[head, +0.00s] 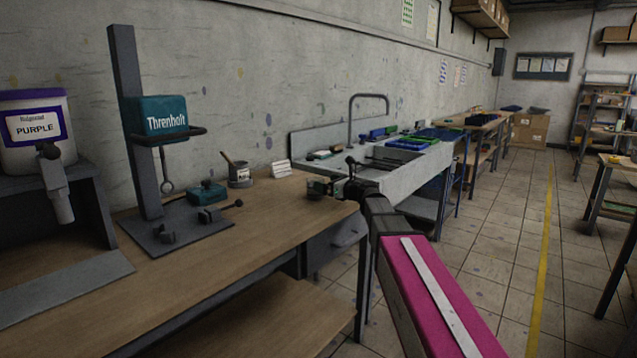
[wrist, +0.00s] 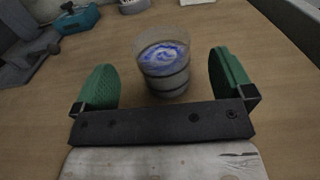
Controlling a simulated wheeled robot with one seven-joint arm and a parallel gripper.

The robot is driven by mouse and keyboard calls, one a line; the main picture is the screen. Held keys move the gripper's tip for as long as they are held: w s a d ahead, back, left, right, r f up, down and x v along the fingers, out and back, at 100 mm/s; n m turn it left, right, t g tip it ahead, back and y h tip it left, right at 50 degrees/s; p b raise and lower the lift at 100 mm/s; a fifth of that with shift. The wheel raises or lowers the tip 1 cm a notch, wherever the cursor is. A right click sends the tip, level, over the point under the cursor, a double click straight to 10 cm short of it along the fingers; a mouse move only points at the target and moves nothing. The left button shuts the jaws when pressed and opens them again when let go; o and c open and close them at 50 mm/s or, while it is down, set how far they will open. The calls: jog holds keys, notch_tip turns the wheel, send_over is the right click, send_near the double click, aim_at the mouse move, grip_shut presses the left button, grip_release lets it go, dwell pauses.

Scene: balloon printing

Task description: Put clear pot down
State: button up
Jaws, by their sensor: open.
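The clear pot (wrist: 163,72) is a see-through cup with blue and white swirls inside and dark bands around its side. In the wrist view it stands upright on the wooden bench (wrist: 60,125), between the two green fingers of my gripper (wrist: 161,60). The fingers are spread wide, with a visible gap on each side of the pot. In the head view my gripper (head: 322,187) is low over the right end of the bench; it is too small there to make out the pot clearly.
A teal Threnholt press (head: 165,118) stands on the bench to the left, with a small teal block (head: 207,193) and a grey tin (head: 240,177) near it. A purple-labelled tub (head: 35,130) is at far left. A sink (head: 400,160) lies beyond the bench's right end.

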jog(key=v, duration=0.6)
